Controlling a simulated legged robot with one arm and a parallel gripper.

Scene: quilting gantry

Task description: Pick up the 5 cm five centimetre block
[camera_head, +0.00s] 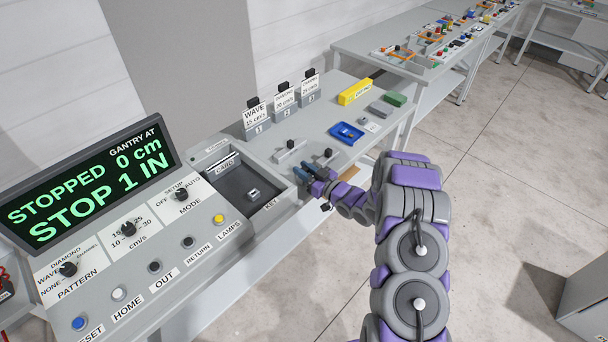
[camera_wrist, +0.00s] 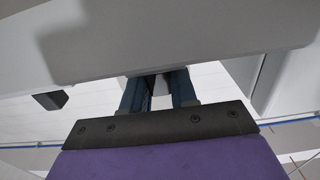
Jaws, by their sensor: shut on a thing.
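My gripper (camera_head: 314,173) is low over the front edge of the control bench, beside two small grey blocks with black knobs. One grey block (camera_head: 290,153) stands to its left and back. The other, a black-knobbed block (camera_head: 327,154), is right at my fingertips. In the wrist view my two dark blue fingers (camera_wrist: 161,90) are shut with a dark piece between them, seemingly its knob. A large grey shape (camera_wrist: 180,45) fills the top of that view. I cannot read any length mark, so I cannot tell which block is the 5 cm one.
A tray marked CARD (camera_head: 238,188) and a control panel with knobs lie to the left. Three numbered card holders (camera_head: 283,108) stand behind. A blue tray (camera_head: 346,132), a yellow box (camera_head: 355,92) and a green block (camera_head: 395,98) are to the right.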

